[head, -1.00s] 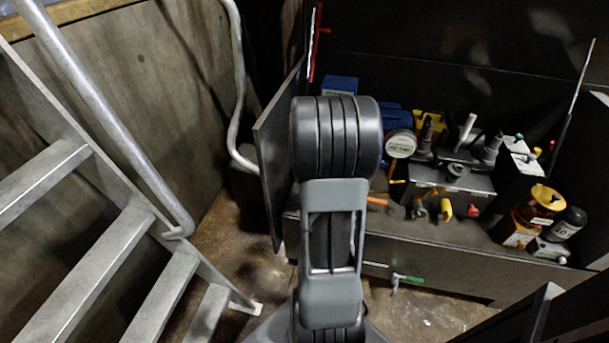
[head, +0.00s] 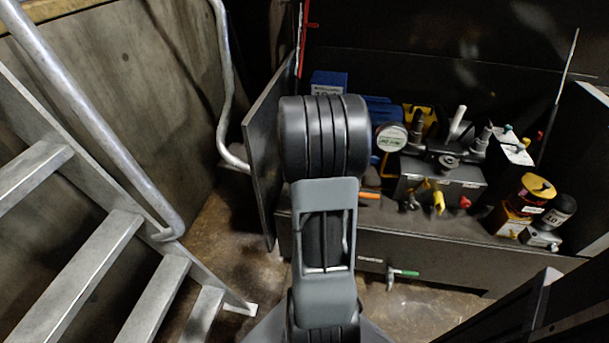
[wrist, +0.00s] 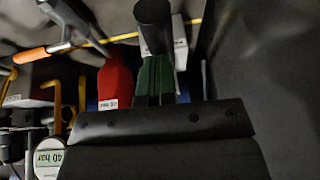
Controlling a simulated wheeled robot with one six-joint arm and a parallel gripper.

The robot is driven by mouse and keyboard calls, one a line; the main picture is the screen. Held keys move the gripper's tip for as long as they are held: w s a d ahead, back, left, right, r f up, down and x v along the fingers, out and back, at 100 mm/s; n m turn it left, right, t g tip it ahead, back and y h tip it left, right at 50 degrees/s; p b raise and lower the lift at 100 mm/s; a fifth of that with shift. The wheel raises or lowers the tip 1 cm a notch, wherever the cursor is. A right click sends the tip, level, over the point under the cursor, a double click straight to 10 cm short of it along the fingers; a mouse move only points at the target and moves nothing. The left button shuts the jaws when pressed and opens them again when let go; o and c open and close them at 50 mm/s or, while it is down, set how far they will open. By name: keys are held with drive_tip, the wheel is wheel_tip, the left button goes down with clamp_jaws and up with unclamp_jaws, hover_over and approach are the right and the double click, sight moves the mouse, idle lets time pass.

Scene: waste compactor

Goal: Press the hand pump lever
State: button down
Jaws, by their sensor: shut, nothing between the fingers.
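In the head view, a dark pump block (head: 440,180) stands on the low bench with metal fittings on top and a pale upright rod (head: 457,122). I cannot tell for sure which part is the hand pump lever. A round gauge (head: 391,137) sits left of the block, and in the wrist view the gauge (wrist: 48,158) reads 40 bar. My gripper (wrist: 155,98) is shut and empty in the wrist view; my own arm hides it in the head view. A black cylinder (wrist: 153,25), a green piece (wrist: 157,75) and a red piece (wrist: 115,80) lie beyond its fingertips. Contact cannot be told.
An open dark door panel (head: 262,150) stands left of the bench. Metal stairs (head: 75,235) with a handrail fill the left. A yellow-topped container (head: 538,188) and a black bottle (head: 561,210) stand right of the pump. A green-handled tool (head: 405,273) shows at the bench front.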

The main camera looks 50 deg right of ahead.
drive_tip(key=r+p, duration=0.1)
drive_tip(key=r, duration=0.1)
drive_tip(key=s+r+p, duration=0.1)
drive_tip(key=r+p, duration=0.1)
drive_tip(key=r, duration=0.1)
drive_tip(key=shift+s+a, duration=0.1)
drive_tip(key=a+p+v, duration=0.1)
drive_tip(key=p+v, duration=0.1)
drive_tip(key=v, duration=0.6)
drive_tip(key=shift+s+a, duration=0.15)
drive_tip(key=shift+s, duration=0.3)
